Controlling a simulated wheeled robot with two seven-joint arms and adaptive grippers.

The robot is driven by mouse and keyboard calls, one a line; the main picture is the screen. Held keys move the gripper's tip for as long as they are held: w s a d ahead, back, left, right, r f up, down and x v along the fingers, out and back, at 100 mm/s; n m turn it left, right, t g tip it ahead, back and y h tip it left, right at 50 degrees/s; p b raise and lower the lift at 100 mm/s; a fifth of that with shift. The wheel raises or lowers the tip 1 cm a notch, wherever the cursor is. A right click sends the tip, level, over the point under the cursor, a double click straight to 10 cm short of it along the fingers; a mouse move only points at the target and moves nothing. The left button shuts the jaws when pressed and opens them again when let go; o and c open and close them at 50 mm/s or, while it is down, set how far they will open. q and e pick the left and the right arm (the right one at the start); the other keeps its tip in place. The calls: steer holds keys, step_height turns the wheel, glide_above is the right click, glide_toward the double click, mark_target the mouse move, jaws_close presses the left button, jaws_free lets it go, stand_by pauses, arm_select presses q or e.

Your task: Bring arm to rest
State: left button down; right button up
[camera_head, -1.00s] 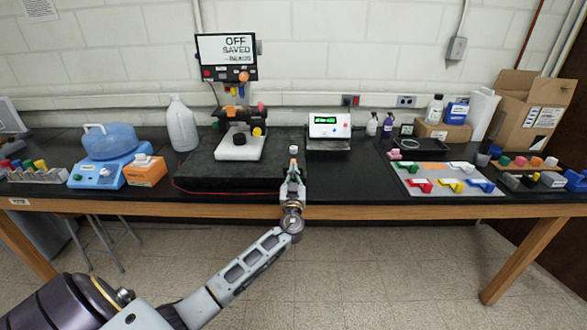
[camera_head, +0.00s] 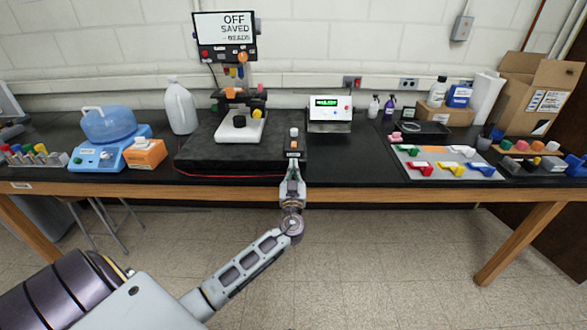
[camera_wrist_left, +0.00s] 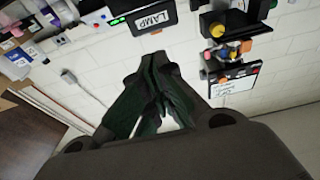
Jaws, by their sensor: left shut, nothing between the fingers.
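My left arm comes in from the lower left of the head view. Its gripper (camera_head: 292,173) is at the table's front edge, just nearer to me than a small dark box with a white button (camera_head: 294,132). In the left wrist view the dark fingers (camera_wrist_left: 154,62) meet at their tips, shut and empty. The box, with a LAMP label (camera_wrist_left: 152,19), shows beyond the fingertips there, apart from them. My right gripper is not in view.
The black bench (camera_head: 340,180) has a wooden front edge. A microscope-like stand (camera_head: 240,125) sits on a black slab under a screen (camera_head: 225,28) reading OFF SAVED. A blue device (camera_head: 97,155) stands left; a tray with coloured pieces (camera_head: 450,165) lies right. The floor in front is clear.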

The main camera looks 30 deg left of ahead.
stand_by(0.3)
arm_select(q)
steer(key=s+f+m+g+h, duration=0.3)
steer(key=f, duration=1.5)
steer(key=s+f+m+g+h, duration=0.2)
steer(key=s+f+g, duration=0.2)
steer(key=f, duration=1.3)
steer(key=s+d+f+m+g+h, duration=0.1)
steer(key=s+f+g, duration=0.1)
steer(key=s+f, duration=0.6)
steer(key=s+d+f+m+g+h, duration=0.15)
steer(key=s+f, duration=0.35)
steer(key=f, duration=0.6)
steer(key=s+d+f+g+h, duration=0.1)
steer(key=s+f, duration=0.4)
steer(key=s, duration=0.6)
steer(key=s+d+f+m+g+h, duration=0.1)
steer(key=s+d+f+g, duration=0.2)
steer(key=s, duration=0.9)
steer(key=s+d+f+g+h, duration=0.1)
steer(key=s+d+f, duration=0.3)
steer(key=s+f, duration=0.4)
steer(key=s+g, duration=0.1)
steer(key=s, duration=0.2)
steer(key=shift+s+f, duration=0.25)
steer(key=shift+s, duration=0.15)
